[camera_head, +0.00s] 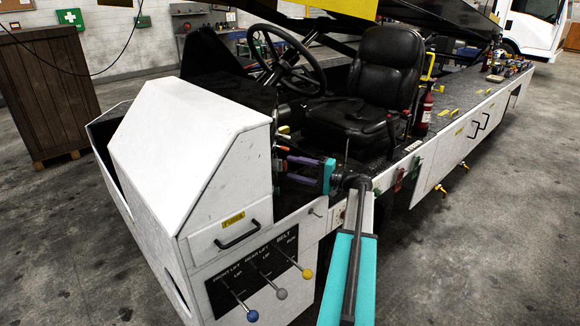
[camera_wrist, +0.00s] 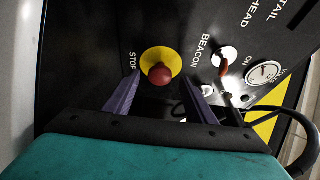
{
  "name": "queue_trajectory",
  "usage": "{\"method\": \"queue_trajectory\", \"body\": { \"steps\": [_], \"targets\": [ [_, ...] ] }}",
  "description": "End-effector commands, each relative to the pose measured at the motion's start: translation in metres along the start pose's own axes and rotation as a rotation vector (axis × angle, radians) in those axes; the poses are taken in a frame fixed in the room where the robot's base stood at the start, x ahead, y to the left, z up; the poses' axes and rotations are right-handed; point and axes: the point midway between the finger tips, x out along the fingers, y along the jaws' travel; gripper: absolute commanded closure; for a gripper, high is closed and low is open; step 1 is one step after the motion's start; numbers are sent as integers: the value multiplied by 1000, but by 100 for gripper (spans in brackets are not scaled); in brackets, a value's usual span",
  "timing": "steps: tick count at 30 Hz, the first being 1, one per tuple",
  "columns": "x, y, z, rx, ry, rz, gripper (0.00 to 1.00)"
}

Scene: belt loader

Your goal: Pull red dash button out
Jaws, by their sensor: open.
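The red dash button (camera_wrist: 160,75) sits on a round yellow plate (camera_wrist: 163,58) beside the word STOP on the black dash panel in the wrist view. My gripper (camera_wrist: 164,80) is open, with one purple finger on each side of the button's lower edge. The fingers look apart from the button, but how far their tips are from the panel is hard to judge. In the head view my gripper (camera_head: 289,168) reaches left toward the dash beside the white cowl. I cannot clearly make out the button there.
A red-tipped BEACON toggle (camera_wrist: 224,66) and a round key switch (camera_wrist: 263,73) lie right of the button. A dark cable curves at the lower right. In the head view, the steering wheel (camera_head: 287,57), black seat (camera_head: 377,85) and white cowl (camera_head: 190,140) surround the dash.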

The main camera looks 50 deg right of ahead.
Motion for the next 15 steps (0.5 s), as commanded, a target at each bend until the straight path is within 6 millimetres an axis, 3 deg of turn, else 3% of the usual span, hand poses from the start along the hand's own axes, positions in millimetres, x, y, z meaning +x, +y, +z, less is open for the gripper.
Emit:
{"method": "queue_trajectory", "body": {
  "steps": [6, 15],
  "targets": [
    [20, 0, 0, 1, 0, 0, 49],
    [24, 0, -1, 0, 2, 0, 49]
  ]
}}
